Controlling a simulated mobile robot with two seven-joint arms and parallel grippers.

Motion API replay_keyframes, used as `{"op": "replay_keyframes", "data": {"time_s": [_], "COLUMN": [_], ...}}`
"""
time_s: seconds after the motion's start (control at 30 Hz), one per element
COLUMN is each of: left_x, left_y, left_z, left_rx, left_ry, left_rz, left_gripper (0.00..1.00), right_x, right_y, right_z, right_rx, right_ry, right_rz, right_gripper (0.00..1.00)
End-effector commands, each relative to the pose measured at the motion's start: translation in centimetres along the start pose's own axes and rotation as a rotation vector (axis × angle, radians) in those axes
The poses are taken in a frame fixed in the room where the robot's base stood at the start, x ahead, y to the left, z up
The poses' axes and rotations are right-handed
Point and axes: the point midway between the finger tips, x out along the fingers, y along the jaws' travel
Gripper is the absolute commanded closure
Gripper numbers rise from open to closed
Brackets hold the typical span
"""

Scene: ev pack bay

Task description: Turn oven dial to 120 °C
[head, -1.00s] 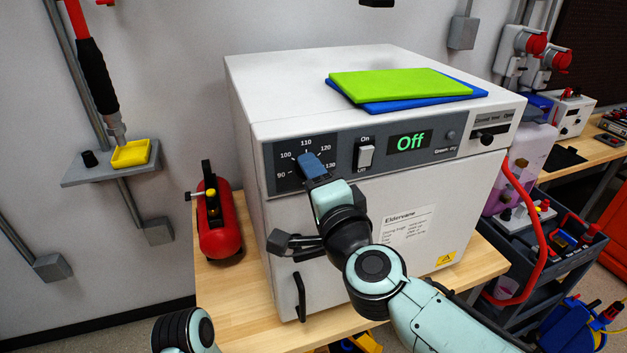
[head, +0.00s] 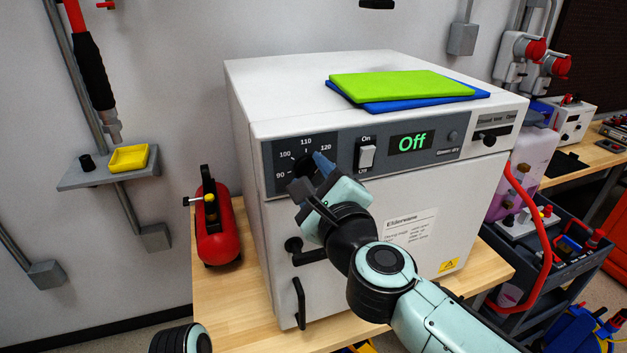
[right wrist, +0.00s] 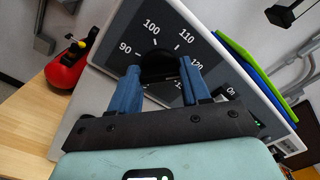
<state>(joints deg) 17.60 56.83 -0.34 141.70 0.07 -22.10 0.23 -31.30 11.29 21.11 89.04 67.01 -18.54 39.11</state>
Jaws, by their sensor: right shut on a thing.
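The white oven (head: 420,200) has a dark control panel with a temperature scale around a black dial (head: 303,166). Marks 90, 100, 110 and 120 show in the head view. My right gripper (head: 310,175) is at the panel, shut on the dial. In the right wrist view its two blue fingers (right wrist: 162,88) stand on either side of the black dial (right wrist: 158,66). The dial's pointer is not clear to me, so its setting cannot be read. My left gripper is out of view.
An On/Off switch (head: 367,156) sits just right of the dial. A door latch (head: 294,245) and handle (head: 300,303) stick out below. Green and blue pads (head: 400,86) lie on top of the oven. A red tank (head: 215,225) stands left of it.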

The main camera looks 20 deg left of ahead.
Motion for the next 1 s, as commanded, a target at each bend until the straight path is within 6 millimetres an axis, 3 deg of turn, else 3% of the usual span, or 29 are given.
{"op": "replay_keyframes", "data": {"time_s": [0.3,0.87,0.9,0.97,1.0], "left_x": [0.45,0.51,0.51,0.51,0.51], "left_y": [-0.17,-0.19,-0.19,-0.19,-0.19], "left_z": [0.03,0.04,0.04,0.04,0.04], "left_rx": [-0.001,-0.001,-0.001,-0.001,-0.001], "left_ry": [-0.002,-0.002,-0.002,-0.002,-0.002], "left_rz": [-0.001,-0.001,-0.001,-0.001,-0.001], "left_gripper": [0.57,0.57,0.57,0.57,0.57], "right_x": [0.01,0.02,0.02,0.02,0.02], "right_y": [0.01,0.0,0.0,0.0,0.0], "right_z": [-0.06,-0.03,-0.04,-0.03,-0.03], "right_rx": [0.138,0.169,0.169,0.169,0.169], "right_ry": [0.001,0.001,0.001,0.001,0.001], "right_rz": [0.0,0.001,0.001,0.001,0.001], "right_gripper": [0.84,0.84,0.5,0.31,0.28]}}
